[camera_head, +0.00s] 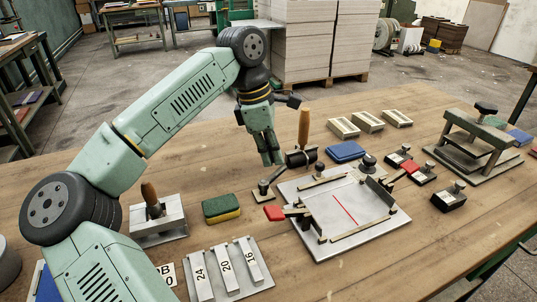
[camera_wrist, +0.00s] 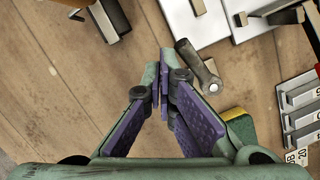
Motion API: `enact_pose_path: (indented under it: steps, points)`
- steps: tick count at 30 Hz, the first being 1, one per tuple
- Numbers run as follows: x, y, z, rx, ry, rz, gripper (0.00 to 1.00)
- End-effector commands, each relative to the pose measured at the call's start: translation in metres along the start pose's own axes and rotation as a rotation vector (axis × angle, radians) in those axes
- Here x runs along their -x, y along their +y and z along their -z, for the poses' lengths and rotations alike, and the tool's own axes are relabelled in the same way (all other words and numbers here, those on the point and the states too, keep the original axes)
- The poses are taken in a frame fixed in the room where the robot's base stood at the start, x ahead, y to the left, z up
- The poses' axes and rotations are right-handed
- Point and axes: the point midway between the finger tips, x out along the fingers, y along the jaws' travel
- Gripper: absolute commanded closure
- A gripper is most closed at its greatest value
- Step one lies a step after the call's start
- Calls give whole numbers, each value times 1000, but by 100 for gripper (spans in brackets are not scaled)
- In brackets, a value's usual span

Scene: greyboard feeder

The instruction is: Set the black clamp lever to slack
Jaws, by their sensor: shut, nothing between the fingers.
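The black clamp lever (camera_head: 273,179) stands on a small pale base at the left rear corner of the metal jig plate (camera_head: 350,240). In the head view its arm slants up to the right. The wrist view shows a dark lever (camera_wrist: 195,62) with a round, light-centred end, lying just beyond and right of my fingertips. My gripper (camera_head: 272,162) points down over the lever area, its fingers together and empty. The fingertips (camera_wrist: 163,92) appear apart from the lever. I cannot tell from the lever's angle which setting it is in.
A red-tipped lever (camera_head: 273,213) is at the jig's left edge. A wooden-handled tool (camera_head: 304,128) with a black head stands close to my gripper. A green and yellow sponge (camera_head: 221,208) and numbered gauge blocks (camera_head: 226,270) lie left of the jig. A blue pad (camera_head: 346,151) is behind.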

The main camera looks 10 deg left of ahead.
Motion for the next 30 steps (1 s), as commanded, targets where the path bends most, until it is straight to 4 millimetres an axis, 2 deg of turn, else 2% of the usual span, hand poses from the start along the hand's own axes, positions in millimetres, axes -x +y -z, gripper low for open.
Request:
enact_pose_path:
  steps: [20, 23, 30]
  points:
    - [4, 0, -1, 0, 0, -1, 100]
    - [15, 0, -1, 0, 0, -4, 100]
    - [65, 0, -2, 1, 0, -3, 100]
